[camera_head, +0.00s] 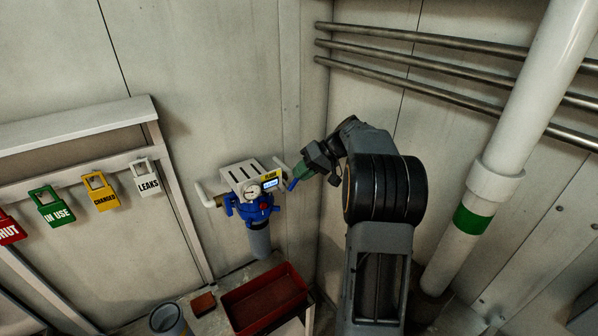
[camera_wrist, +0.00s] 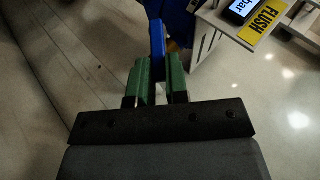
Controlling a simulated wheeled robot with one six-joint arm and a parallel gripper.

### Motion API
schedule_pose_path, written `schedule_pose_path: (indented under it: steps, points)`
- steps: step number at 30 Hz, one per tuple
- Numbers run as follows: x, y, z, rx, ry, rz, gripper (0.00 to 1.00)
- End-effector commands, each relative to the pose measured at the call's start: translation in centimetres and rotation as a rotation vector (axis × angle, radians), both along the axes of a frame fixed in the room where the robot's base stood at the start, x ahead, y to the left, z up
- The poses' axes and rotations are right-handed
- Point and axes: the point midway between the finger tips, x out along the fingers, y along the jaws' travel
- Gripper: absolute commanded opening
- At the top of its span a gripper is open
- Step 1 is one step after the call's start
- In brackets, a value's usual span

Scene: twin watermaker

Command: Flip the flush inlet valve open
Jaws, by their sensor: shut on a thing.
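The flush unit (camera_head: 246,180) is on the wall, with a white bracket, a blue filter head (camera_head: 252,211), a round gauge and a yellow FLUSH label. The label (camera_wrist: 265,20) also shows in the wrist view, beside a small display. A blue valve handle (camera_wrist: 157,36) stands between the green fingers of my gripper (camera_wrist: 158,72), which is shut on it. In the head view my gripper (camera_head: 299,176) is at the right end of the unit, with the blue handle tip (camera_head: 292,185) showing at its fingers. The valve body behind the handle is mostly hidden.
A red tray (camera_head: 264,299) and a grey bucket (camera_head: 168,318) stand below. Coloured tags, including LEAKS (camera_head: 147,178), hang on a rail at left. Metal pipes (camera_head: 420,72) and a thick white pipe (camera_head: 520,120) are at right.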

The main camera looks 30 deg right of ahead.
Motion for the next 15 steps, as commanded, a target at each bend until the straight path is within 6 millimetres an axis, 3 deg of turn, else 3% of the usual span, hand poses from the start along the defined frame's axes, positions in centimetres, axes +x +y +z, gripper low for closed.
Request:
schedule_pose_path:
  steps: [15]
  points:
    - [0.2, -1.7, -2.6, 0.480, 0.055, -0.001, 0.00]
